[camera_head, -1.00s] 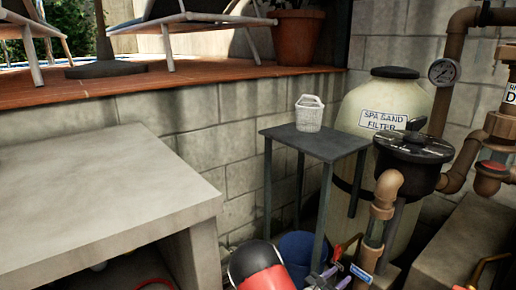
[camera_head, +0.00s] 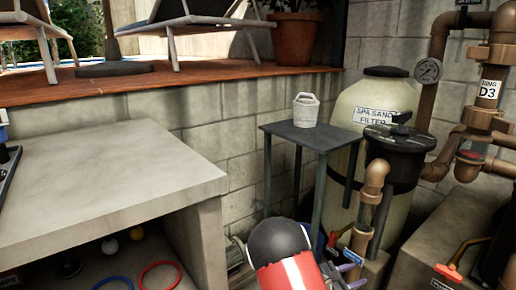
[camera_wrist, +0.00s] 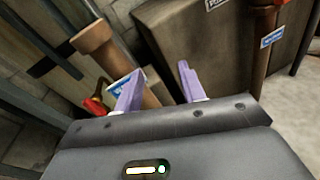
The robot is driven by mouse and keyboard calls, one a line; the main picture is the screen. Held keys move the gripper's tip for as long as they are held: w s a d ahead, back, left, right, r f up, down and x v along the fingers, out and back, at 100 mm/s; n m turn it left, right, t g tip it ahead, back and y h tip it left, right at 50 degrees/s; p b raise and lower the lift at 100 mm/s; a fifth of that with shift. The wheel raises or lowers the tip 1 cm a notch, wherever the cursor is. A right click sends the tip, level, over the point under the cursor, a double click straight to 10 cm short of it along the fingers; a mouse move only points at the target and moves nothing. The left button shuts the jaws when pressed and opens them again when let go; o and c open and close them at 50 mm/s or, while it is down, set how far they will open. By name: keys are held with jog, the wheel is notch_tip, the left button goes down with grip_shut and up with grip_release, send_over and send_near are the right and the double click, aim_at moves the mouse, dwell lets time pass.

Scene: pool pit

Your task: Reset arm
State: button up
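My gripper (camera_wrist: 158,88) shows in the wrist view with its two purple fingers standing apart and nothing between them. It is open and empty, in front of brown pipework and a blue label. In the head view my gripper (camera_head: 345,272) is at the bottom edge, right of my arm's red and black link. It is low, in front of the small dark table and left of the pipe with the red valve handle. Part of it is cut off by the frame edge.
A spa sand filter (camera_head: 375,102) and pipes (camera_head: 372,205) crowd the right. A concrete bench (camera_head: 100,175) with rings and balls beneath it fills the left; its visible top is mostly clear.

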jog(key=s+r+m+g+y, duration=0.65)
jog(key=s+r+m, duration=0.6)
jog(key=s, duration=0.35)
jog(key=s+a+r+m+t+y, duration=0.5)
jog(key=s+a+r+m+y, duration=0.2)
jog(key=s+a, duration=0.6)
jog(key=shift+s+r+y, duration=0.15)
jog(key=shift+r+y, duration=0.8)
jog(key=shift+a+m+t, duration=0.1)
jog(key=shift+m+t, duration=0.15)
